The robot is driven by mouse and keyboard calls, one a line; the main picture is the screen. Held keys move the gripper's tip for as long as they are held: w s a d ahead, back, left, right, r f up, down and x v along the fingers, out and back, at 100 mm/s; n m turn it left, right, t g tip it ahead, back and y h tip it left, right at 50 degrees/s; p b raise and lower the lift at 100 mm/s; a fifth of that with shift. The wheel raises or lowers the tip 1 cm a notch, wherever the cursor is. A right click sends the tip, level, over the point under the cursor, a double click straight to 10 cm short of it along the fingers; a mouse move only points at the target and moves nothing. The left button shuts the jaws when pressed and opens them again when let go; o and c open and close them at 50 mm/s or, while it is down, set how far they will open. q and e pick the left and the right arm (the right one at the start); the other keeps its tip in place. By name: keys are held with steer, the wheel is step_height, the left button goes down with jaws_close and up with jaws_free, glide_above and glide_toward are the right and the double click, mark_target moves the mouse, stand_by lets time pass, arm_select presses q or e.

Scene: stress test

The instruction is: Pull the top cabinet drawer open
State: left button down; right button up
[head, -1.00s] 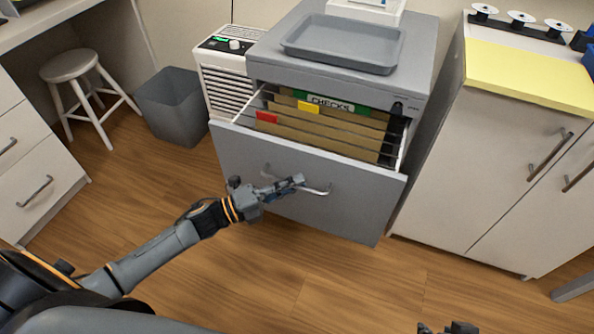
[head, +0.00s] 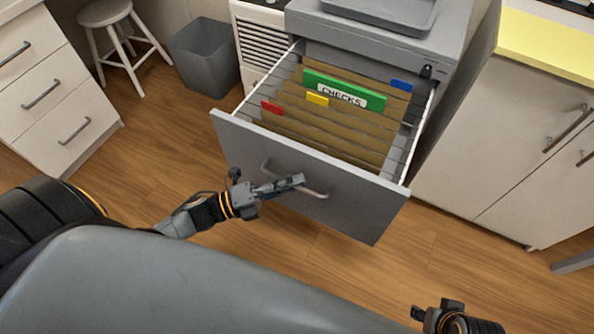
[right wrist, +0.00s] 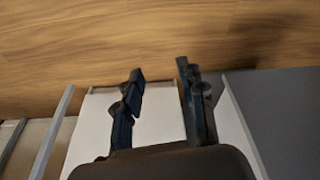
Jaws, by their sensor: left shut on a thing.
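The top drawer of the grey cabinet (head: 462,70) stands well open, its grey front (head: 360,208) pulled toward me. Inside hang several brown folders with red, yellow, green and blue tabs; the green one reads CHECKS. My left gripper (head: 290,184) is shut on the drawer's metal handle (head: 318,193), near the middle of the front. My right gripper (head: 432,312) is low at the bottom right of the head view, apart from the drawer. In the right wrist view its two fingers (right wrist: 160,95) are spread with nothing between them.
A grey bin (head: 205,60) and a white stool (head: 110,25) stand at the back left. White drawers (head: 50,95) are at the left, and a white cupboard (head: 510,140) with a yellow top is at the right. Wooden floor is clear in front of the drawer.

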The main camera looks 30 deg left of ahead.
arm_select(q)
steer(key=shift+s, duration=0.45)
arm_select(e)
steer(key=shift+f, duration=0.45)
arm_select(q)
steer(key=c, duration=1.7)
jaws_free()
steer(key=v, duration=1.2)
steer(key=shift+a, duration=0.1)
